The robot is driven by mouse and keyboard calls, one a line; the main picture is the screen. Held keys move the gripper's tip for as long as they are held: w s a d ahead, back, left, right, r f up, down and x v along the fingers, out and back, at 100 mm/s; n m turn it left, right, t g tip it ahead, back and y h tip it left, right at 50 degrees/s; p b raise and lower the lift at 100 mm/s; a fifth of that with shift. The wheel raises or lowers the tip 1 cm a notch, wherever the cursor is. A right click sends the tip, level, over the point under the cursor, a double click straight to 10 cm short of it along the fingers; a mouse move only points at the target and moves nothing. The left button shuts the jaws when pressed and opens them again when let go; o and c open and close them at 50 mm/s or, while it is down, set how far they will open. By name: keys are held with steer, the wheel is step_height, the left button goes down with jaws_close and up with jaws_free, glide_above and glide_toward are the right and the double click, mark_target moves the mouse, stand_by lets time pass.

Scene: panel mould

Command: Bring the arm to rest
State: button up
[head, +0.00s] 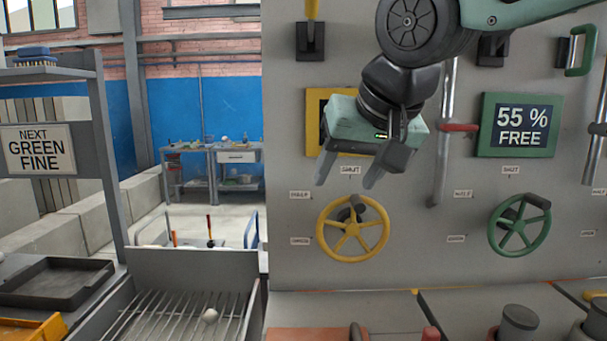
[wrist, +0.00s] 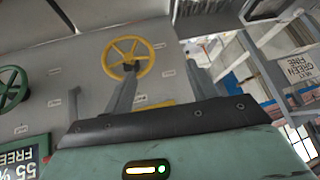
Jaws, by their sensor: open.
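My gripper (head: 346,180) hangs in front of the grey panel (head: 420,270), its two fingers pointing down and apart with nothing between them. It is above the yellow handwheel (head: 353,229) and partly covers the yellow-framed display (head: 315,105) behind it. In the wrist view my gripper (wrist: 160,80) shows its fingers spread, with the yellow wheel (wrist: 128,62) beyond the left finger. I cannot tell whether that finger touches the wheel; in the head view they look apart.
A green wheel (head: 519,225) sits right, below a green display (head: 520,125) reading "55 % FREE". Metal pipes and a red lever (head: 458,127) stick out nearby. Left are a slatted grate (head: 175,318), a dark tray (head: 55,281) and a shelf post with a "NEXT GREEN FINE" sign (head: 39,150).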

steer(key=s+d+f+n+g+h, duration=0.1)
steer(key=s+d+f+n+g, duration=0.2)
steer(key=s+f, duration=0.7)
steer(key=s+d+f+n+g+h, duration=0.1)
steer(key=s+d+f+n+g, duration=0.2)
steer(key=s+f, duration=0.8)
step_height(320, 180, down, 3)
steer(key=shift+s+d+r+g, duration=0.15)
steer(key=shift+d+g, duration=0.25)
steer(key=shift+d, duration=0.55)
